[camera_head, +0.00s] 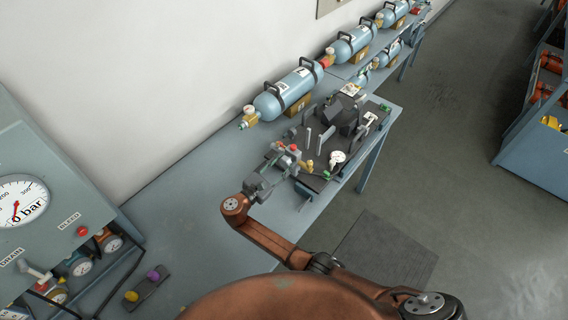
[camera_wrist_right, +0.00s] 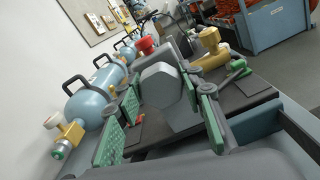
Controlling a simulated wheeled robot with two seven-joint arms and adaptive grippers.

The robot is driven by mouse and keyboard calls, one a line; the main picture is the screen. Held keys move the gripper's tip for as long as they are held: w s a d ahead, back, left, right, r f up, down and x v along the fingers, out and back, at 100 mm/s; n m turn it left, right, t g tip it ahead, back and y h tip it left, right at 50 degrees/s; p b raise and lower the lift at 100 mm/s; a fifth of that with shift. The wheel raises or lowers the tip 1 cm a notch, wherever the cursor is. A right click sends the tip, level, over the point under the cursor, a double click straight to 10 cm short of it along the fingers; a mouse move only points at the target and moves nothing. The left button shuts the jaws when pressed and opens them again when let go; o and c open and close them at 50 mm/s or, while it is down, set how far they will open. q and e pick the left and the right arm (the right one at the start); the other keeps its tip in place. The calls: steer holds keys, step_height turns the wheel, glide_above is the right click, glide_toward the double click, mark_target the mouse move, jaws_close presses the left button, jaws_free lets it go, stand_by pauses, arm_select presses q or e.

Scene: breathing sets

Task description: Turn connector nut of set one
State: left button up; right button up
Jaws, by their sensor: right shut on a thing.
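Breathing set one shows as a dark backplate (camera_head: 315,182) with fittings on the grey-blue bench. My right gripper (camera_head: 282,162) is at its near left end. A red knob (camera_wrist_right: 146,45) and a brass fitting (camera_wrist_right: 210,52) lie just beyond. My left gripper is not in view.
A blue cylinder (camera_head: 287,92) with black handles lies behind the set along the wall. A gauge panel (camera_head: 45,205) is at left. A small block with purple and yellow knobs (camera_head: 147,287) lies near it. The bench middle (camera_head: 195,190) is clear.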

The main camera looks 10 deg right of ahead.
steer(key=shift+m+b, duration=0.35)
steer(key=shift+m, duration=0.75)
steer(key=o, duration=1.2)
steer(key=v, duration=0.7)
steer(key=shift+s+a, duration=0.2)
